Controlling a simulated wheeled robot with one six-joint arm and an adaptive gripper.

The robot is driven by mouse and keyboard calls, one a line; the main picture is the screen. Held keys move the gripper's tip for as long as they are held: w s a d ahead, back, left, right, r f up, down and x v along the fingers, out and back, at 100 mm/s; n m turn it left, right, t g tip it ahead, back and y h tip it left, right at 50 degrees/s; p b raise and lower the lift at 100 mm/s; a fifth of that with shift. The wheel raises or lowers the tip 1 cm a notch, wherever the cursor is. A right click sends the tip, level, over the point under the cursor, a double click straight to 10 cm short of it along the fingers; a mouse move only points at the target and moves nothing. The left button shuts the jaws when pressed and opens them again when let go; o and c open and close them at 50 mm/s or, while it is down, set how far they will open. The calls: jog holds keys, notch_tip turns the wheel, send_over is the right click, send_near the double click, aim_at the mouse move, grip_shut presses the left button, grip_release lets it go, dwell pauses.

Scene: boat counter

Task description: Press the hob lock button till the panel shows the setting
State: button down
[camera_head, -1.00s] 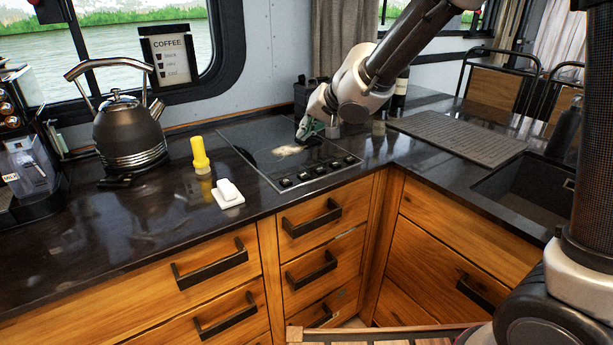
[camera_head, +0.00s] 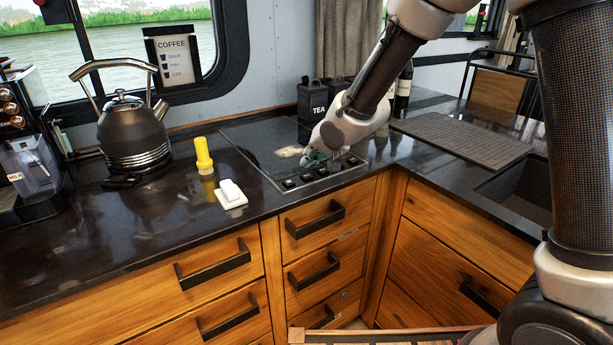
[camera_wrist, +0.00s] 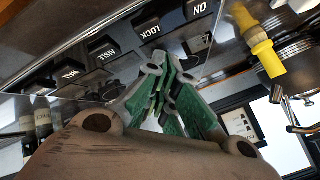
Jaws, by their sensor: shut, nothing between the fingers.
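The black hob (camera_head: 243,137) is set into the dark counter, with a row of black buttons along its front edge. In the wrist view the lock button (camera_wrist: 147,26), labelled LOCK, sits between the ON button (camera_wrist: 197,8) and other buttons. A small dark panel (camera_wrist: 199,44) lies beside them with a faint mark that I cannot read. My gripper (camera_head: 312,160) is low over the hob's front edge, near the buttons. In the wrist view its green-padded fingers are shut and empty, with tips just below the lock button. I cannot tell whether they touch anything.
A yellow shaker-like item (camera_head: 203,155) and a white switch-like block (camera_head: 231,193) stand left of the hob. A kettle (camera_head: 133,132) is farther left. A TEA canister (camera_head: 313,102) stands behind the hob. A ribbed mat (camera_head: 455,137) and sink lie right.

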aim_at(309, 174)
jog(key=shift+f, duration=0.6)
jog(key=shift+f, duration=0.1)
dwell(1.0)
jog(key=shift+f, duration=0.3)
jog(key=shift+f, duration=0.4)
dwell(0.5)
jog(key=shift+r, duration=0.85)
jog(key=shift+r, duration=2.55)
